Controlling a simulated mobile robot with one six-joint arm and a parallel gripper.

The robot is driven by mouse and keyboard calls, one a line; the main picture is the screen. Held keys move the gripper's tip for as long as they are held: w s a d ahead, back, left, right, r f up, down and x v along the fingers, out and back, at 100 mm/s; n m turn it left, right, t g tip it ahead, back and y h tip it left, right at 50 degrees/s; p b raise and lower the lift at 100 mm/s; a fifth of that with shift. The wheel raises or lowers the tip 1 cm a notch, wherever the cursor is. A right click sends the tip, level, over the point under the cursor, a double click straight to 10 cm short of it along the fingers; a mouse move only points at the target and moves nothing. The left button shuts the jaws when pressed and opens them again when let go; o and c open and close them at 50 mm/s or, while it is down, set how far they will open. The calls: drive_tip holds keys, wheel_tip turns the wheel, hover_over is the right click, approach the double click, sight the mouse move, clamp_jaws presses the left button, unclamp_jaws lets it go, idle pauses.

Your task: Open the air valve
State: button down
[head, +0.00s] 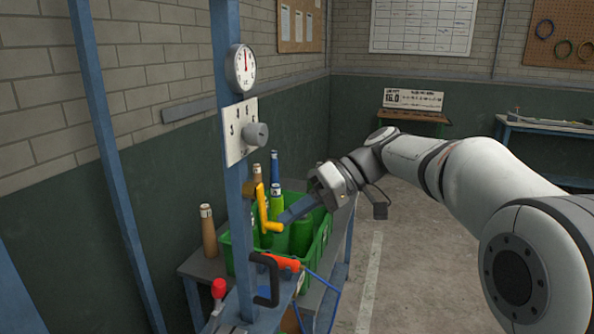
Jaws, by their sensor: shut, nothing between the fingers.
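A blue post (232,185) carries a round gauge (241,68), a numbered plate with a grey knob (256,135), a yellow crank-shaped lever (262,208) and a black handle (268,282). A red knob (218,289) on a stem stands low beside the post. No label marks which of these is the air valve. My gripper (284,217) reaches from the right, shut and empty, with its blue-grey fingers pointing down-left. Its tips appear close to the lower end of the yellow lever; I cannot tell whether they touch.
A green crate (322,243) holding several bottle-shaped items stands on a bench behind the post. A tan bottle-shaped item (208,232) stands left of it. An orange tool (284,263) and blue hose (325,283) lie nearby. Floor (420,250) at right is clear beyond my arm.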

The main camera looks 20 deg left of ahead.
drive_tip(key=shift+s+f+b, duration=0.35)
drive_tip(key=shift+f+b, duration=0.05)
drive_tip(key=shift+b, duration=0.1)
drive_tip(key=shift+s, duration=0.15)
idle(0.3)
drive_tip(key=w+d+r, duration=0.2)
drive_tip(key=w+d, duration=0.4)
drive_tip(key=w, duration=0.5)
drive_tip(key=shift+d+r+p, duration=0.25)
drive_tip(key=shift+d+p, duration=0.1)
drive_tip(key=shift+p, duration=0.1)
